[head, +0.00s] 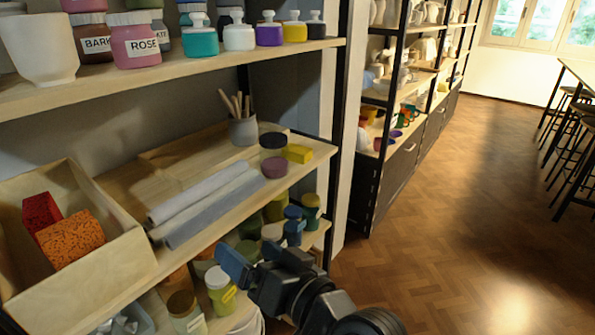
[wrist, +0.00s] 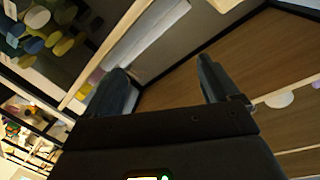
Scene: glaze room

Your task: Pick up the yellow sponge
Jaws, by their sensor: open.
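The yellow sponge (head: 298,153) is a small block on the middle shelf in the head view, near the shelf's right end. It lies just right of a black-lidded jar (head: 273,141) and a purple round jar (head: 275,167). My gripper (head: 252,262) is below and in front of that shelf, well apart from the sponge, beside the lower shelf of jars. In the wrist view my gripper (wrist: 160,82) has its two fingers spread with nothing between them. I cannot make out the sponge for certain in the wrist view.
On the middle shelf (head: 215,228) are grey rolls (head: 205,200), a cup of sticks (head: 243,128) and a wooden box (head: 110,265) holding a red and an orange block. An upper shelf (head: 200,75) with jars overhangs it.

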